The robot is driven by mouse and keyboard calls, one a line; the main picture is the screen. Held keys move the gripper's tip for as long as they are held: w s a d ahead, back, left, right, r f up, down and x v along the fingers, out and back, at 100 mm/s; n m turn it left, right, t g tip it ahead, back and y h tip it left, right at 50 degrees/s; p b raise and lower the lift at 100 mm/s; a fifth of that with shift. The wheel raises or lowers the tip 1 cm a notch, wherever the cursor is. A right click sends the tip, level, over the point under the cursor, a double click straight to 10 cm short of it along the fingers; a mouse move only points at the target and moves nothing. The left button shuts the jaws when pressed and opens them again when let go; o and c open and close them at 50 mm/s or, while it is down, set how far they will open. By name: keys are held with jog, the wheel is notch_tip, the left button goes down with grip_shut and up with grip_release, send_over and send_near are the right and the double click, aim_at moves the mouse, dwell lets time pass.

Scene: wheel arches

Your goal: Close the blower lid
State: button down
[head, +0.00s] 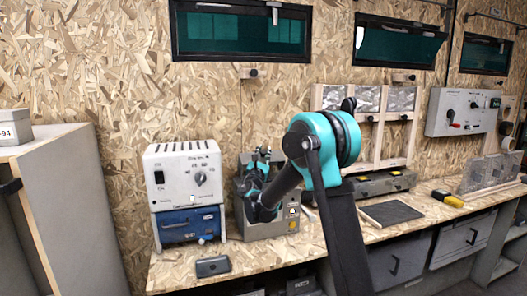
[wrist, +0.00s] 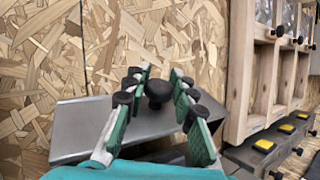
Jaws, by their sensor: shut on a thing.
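The blower is the grey metal box (head: 272,222) with yellow warning labels on the workbench, right of the white control unit. Its lid (wrist: 80,128) shows in the wrist view as a grey plate carrying a round black knob (wrist: 158,91). The plate looks raised and tilted, with its far edge near the chipboard wall. My gripper (head: 259,162) is over the box in the head view, where my arm hides much of its inside. In the wrist view my gripper's green fingers (wrist: 159,80) are on both sides of the knob, shut on it.
The white control unit (head: 185,172) sits on a blue case (head: 190,224) close at the left. A dark flat device (head: 212,266) lies near the bench front. A wooden rack (head: 396,135) stands against the wall at right, above grey boxes (head: 378,184).

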jog(key=shift+s+d+f+m+t+h, duration=0.2)
jog(key=shift+s+m+t+h, duration=0.2)
jog(key=shift+s, duration=0.2)
jog(key=shift+s+d+f+m+t+h, duration=0.2)
jog(key=shift+s+m+t+h, duration=0.15)
jog(key=shift+s+m, duration=0.2)
jog(key=shift+h, duration=0.25)
jog(key=c, duration=1.2)
grip_release()
jog(key=shift+r, duration=0.1)
notch_tip(320, 180, up, 10)
